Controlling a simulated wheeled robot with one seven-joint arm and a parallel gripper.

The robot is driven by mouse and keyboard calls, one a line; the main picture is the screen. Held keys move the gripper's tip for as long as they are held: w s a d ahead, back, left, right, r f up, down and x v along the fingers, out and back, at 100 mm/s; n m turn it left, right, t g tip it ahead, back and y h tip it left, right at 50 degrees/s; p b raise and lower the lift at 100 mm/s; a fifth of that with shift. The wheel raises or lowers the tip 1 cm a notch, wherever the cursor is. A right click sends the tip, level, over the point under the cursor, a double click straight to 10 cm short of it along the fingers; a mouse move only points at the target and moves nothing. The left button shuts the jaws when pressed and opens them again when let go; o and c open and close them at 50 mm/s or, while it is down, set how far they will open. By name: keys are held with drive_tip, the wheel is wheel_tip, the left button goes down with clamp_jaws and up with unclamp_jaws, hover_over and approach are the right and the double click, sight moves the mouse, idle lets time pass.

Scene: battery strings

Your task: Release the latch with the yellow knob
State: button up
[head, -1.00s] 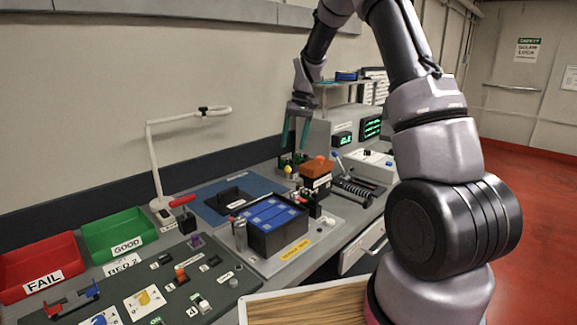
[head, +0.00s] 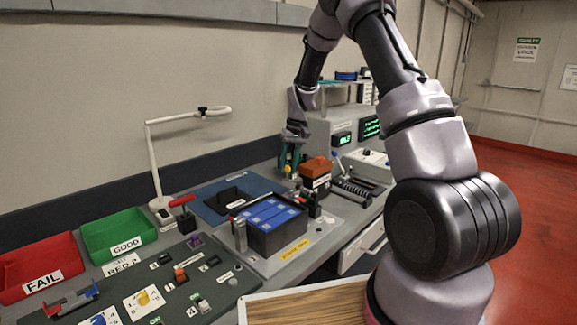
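The yellow knob (head: 288,169) shows as a small spot at the back of the bench, left of a box with an orange top. My gripper (head: 289,162) points down right at the knob, with its teal fingers around or just behind it. The fingers partly cover that spot, and the latch itself is too small and hidden to make out. I cannot tell whether the fingers touch the knob or are closed on it.
The orange-topped box (head: 317,170) stands close to the right of my gripper. A blue-topped battery block (head: 270,222) stands in front. A white lamp (head: 158,170), a green bin (head: 118,233) and a red bin (head: 40,268) are at left. A control panel (head: 170,285) lies in front.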

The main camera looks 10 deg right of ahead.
clamp_jaws()
drive_tip(key=shift+w+m+t, duration=0.15)
drive_tip(key=shift+w+m, duration=0.15)
drive_tip(key=shift+m, duration=0.5)
drive_tip(key=shift+w+m+t, duration=0.15)
drive_tip(key=shift+w+m, duration=0.15)
drive_tip(key=shift+m, duration=0.5)
drive_tip(key=o, duration=0.8)
unclamp_jaws()
wheel_tip(320, 180, up, 11)
drive_tip(key=d, duration=0.2)
drive_tip(key=shift+s+f, duration=0.15)
drive_tip(key=shift+s, duration=0.1)
